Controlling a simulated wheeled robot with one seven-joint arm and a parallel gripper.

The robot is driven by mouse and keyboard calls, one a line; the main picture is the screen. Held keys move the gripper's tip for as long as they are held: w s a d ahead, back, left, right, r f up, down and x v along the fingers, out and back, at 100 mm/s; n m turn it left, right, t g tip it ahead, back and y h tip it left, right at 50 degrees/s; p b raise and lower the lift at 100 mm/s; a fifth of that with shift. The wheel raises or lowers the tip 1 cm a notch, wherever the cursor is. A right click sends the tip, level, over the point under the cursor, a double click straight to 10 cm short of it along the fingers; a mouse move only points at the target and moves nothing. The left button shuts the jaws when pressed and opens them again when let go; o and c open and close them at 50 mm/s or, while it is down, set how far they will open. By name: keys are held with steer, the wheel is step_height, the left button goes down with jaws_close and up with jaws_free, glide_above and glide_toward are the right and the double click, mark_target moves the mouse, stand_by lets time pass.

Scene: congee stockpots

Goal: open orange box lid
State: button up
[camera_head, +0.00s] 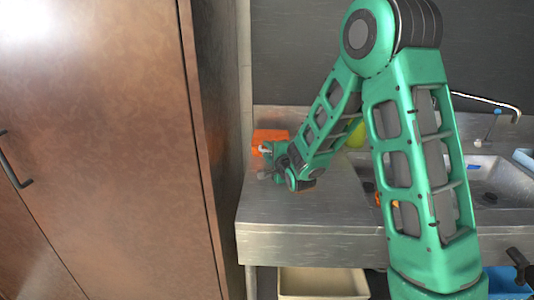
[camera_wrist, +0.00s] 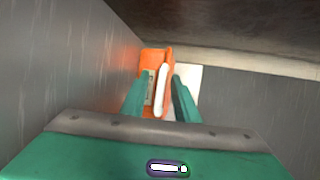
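The orange box (camera_head: 270,135) stands at the back left of the steel counter, close to the wall and the brown cabinet. In the wrist view the orange box (camera_wrist: 153,56) lies straight ahead, with a white strip (camera_wrist: 161,78) along it. I cannot tell clearly which part is the lid or how far it is raised. My gripper (camera_wrist: 163,82) has its two green fingers apart, with part of the box and the white strip showing between them. Contact cannot be made out. In the head view my gripper (camera_head: 268,160) is just in front of the box, partly hidden by my wrist.
The steel counter (camera_head: 300,218) is bare in front. A tall brown cabinet (camera_head: 110,150) closes off the left side. A sink (camera_head: 497,180) with a tap is at the right. A yellow-green object (camera_head: 356,136) shows behind my arm. A cream bin (camera_head: 322,283) is below.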

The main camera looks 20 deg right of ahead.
steer(key=shift+c, duration=0.7)
jaws_close()
steer(key=shift+a, duration=0.1)
steer(key=shift+r, duration=0.35)
